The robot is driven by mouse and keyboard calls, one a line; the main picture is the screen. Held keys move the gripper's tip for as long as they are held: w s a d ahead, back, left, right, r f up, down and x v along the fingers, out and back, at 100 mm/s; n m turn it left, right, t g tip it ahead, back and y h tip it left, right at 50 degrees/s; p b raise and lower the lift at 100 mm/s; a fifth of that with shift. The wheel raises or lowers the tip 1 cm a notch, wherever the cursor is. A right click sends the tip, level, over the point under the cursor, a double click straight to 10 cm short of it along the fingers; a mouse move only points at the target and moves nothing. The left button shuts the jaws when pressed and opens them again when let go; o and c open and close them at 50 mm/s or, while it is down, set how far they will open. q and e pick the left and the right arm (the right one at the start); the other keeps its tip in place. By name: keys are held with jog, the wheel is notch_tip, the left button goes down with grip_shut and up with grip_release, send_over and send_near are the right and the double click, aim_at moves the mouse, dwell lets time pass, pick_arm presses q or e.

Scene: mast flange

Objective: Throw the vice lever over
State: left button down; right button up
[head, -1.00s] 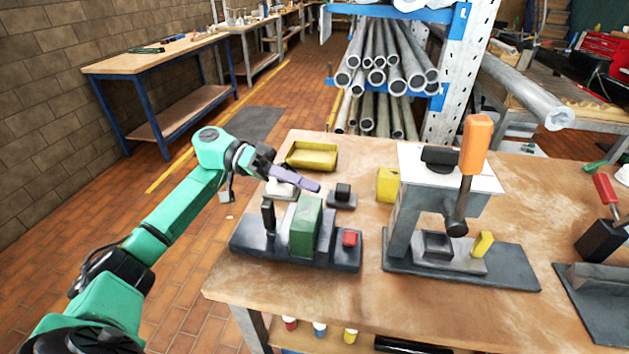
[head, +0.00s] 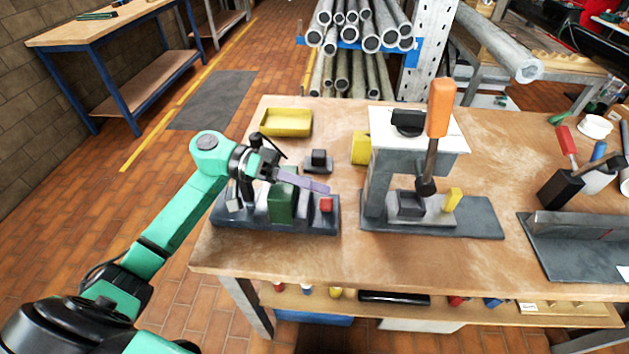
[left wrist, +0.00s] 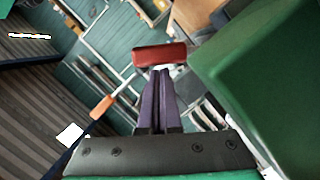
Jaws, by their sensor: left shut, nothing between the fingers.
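The vice is a dark base (head: 222,221) on the near left of the bench, with a green block (head: 283,203) upright on it. A red piece (head: 326,205) sits at its right end; I cannot tell whether it is the lever's grip. My left gripper (head: 328,189) reaches over the vice from the left, its purple fingers shut and empty, tips just above the red piece. In the left wrist view the red piece (left wrist: 160,54) lies just beyond the fingertips, and the green block (left wrist: 262,75) fills the right side. My arm hides part of the vice. My right gripper is not in view.
A press with an orange handle (head: 440,107) stands to the right of the vice. A yellow tray (head: 286,122), a small dark block (head: 318,161) and a yellow block (head: 361,148) lie behind. The bench front edge is clear.

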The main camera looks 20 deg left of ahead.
pick_arm(q)
jog(key=s+f+m+t, duration=0.1)
jog(key=m, duration=0.1)
jog(key=s+m+t+y+b, duration=0.1)
jog(key=s+m, duration=0.1)
jog(key=m, duration=0.1)
jog(key=s+d+f+m+b, duration=0.1)
jog(key=m, duration=0.2)
jog(key=shift+s+f+t+y, duration=0.15)
jog(key=shift+f+t+y, duration=0.15)
jog(key=shift+f+t, duration=0.1)
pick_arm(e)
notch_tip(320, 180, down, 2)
